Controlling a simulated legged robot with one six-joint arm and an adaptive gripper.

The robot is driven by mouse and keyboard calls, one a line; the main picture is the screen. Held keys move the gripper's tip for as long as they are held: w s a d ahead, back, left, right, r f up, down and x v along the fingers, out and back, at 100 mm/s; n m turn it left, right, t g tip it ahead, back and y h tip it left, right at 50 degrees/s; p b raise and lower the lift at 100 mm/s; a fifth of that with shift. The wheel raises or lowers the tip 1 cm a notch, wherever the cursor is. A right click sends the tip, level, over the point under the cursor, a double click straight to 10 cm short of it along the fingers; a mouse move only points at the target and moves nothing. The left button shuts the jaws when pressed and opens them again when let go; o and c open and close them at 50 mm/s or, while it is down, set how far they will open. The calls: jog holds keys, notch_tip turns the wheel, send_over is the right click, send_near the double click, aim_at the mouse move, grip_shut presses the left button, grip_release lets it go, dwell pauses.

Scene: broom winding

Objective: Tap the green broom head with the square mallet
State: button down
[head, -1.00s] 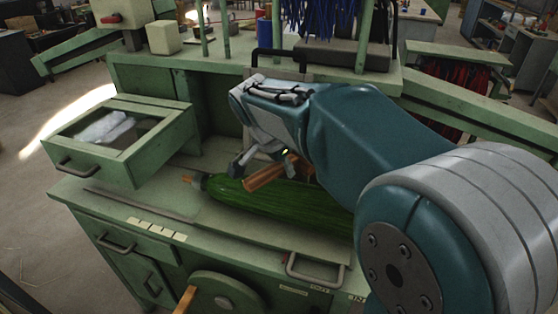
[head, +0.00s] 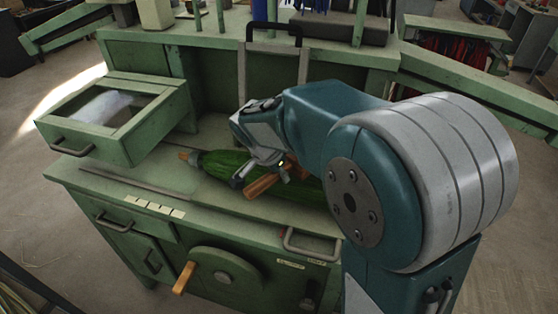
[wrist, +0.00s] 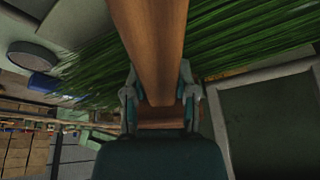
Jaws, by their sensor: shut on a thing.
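The green broom head (head: 222,160) lies on the green workbench, with its orange-brown tip (head: 186,156) pointing left. Its green bristles (wrist: 240,35) also fill the top of the wrist view. My gripper (head: 268,172) is shut on the wooden mallet (head: 261,186), which sticks out toward the front left over the broom head. In the wrist view the mallet (wrist: 155,50) runs up from between my fingers (wrist: 160,100). I cannot tell whether the mallet touches the bristles. My gripper and arm hide the right part of the broom head.
An open drawer (head: 62,122) with a whitish thing inside stands at the left of the bench. A metal handle (head: 313,246) is at the bench's front edge, and a wheel with a wooden crank (head: 184,278) is below. A black-handled frame (head: 273,28) stands behind my gripper.

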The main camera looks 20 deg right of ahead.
notch_tip(320, 180, up, 6)
dwell(0.4)
jog(key=shift+f, duration=0.1)
